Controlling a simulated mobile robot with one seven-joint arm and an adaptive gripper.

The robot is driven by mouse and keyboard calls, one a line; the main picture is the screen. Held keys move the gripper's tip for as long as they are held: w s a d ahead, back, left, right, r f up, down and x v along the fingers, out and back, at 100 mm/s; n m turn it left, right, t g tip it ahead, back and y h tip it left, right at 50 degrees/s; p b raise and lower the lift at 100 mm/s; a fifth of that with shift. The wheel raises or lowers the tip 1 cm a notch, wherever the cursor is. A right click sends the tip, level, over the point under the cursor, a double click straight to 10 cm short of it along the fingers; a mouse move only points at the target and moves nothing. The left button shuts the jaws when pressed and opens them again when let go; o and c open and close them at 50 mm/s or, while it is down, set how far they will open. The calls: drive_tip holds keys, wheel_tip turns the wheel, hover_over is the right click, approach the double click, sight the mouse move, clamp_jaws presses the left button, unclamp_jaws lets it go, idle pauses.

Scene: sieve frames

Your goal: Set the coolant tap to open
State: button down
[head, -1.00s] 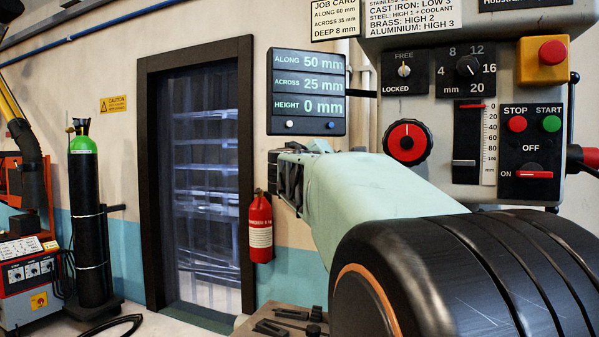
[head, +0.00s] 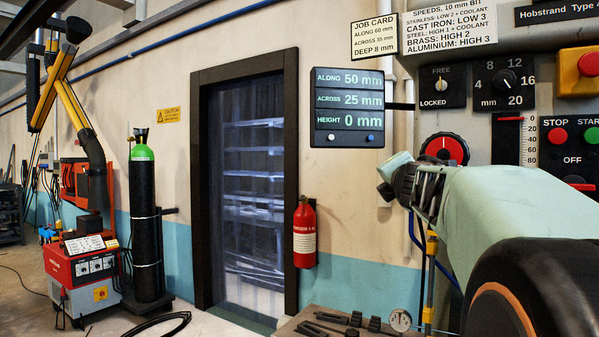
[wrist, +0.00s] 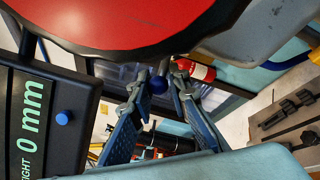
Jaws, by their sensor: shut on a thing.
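In the wrist view a dark blue ball knob (wrist: 158,85) on a short stem sits between the fingertips of my gripper (wrist: 160,82). The fingers are closed in on it. It looks like the coolant tap's handle, but no label for it shows. The tap's body and setting cannot be made out. In the head view my gripper (head: 422,188) is left of the control panel, below the red dial, and its fingertips are mostly hidden by my arm.
The red dial (wrist: 130,22) looms close above the fingers in the wrist view. The readout display (head: 347,108) is up and left of my gripper. A yellow-banded hose (head: 430,262) hangs below. A fire extinguisher (head: 304,235) and a tool-covered surface (head: 300,325) lie beyond.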

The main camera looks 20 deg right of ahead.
drive_tip(key=shift+s+d+r+n+t+y+p, duration=0.15)
drive_tip(key=shift+s+n+t+y+p, duration=0.2)
drive_tip(key=shift+y, duration=0.25)
drive_tip(key=shift+s+d+r+n+t+y+p, duration=0.1)
drive_tip(key=shift+s+r+n+t+y+p, duration=0.1)
drive_tip(key=shift+n+y+p, duration=0.35)
drive_tip(key=shift+a+f+y, duration=0.1)
drive_tip(key=shift+y, duration=0.15)
drive_tip(key=c, duration=1.8)
unclamp_jaws()
drive_tip(key=shift+s, duration=0.1)
drive_tip(key=shift+f, duration=0.1)
drive_tip(key=shift+w+f+b, duration=0.15)
drive_tip(key=shift+w+b, duration=0.05)
drive_tip(key=shift+b, duration=0.25)
